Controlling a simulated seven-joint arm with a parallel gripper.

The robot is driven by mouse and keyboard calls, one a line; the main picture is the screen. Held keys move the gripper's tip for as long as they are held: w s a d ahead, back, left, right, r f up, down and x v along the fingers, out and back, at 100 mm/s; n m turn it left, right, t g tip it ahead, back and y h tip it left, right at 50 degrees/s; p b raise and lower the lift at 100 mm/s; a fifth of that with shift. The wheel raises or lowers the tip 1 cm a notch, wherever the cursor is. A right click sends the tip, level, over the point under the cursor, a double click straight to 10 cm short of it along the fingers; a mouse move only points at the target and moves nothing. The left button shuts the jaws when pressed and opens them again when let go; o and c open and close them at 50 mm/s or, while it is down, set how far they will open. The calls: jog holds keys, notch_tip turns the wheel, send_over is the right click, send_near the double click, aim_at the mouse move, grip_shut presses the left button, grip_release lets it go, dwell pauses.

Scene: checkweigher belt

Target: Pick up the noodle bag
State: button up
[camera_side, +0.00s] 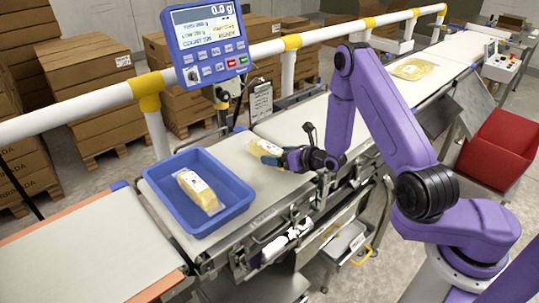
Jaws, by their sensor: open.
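A clear noodle bag with pale yellow contents (242,143) lies on the light belt just right of the blue tray. My gripper (272,158) is open and low over the belt, at the right end of this bag. Its fingers overlap that end in the picture; I cannot tell whether they straddle or touch it. A second noodle bag (200,193) with a white label lies in the blue tray (235,215). A third bag (413,69) lies flat farther back on the belt.
A red bin (500,148) is at the right. The belt (80,240) left of the tray is clear. Stacked cartons (90,75) stand behind.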

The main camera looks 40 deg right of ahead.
jog(key=c, duration=1.3)
jog(key=shift+r, duration=0.1)
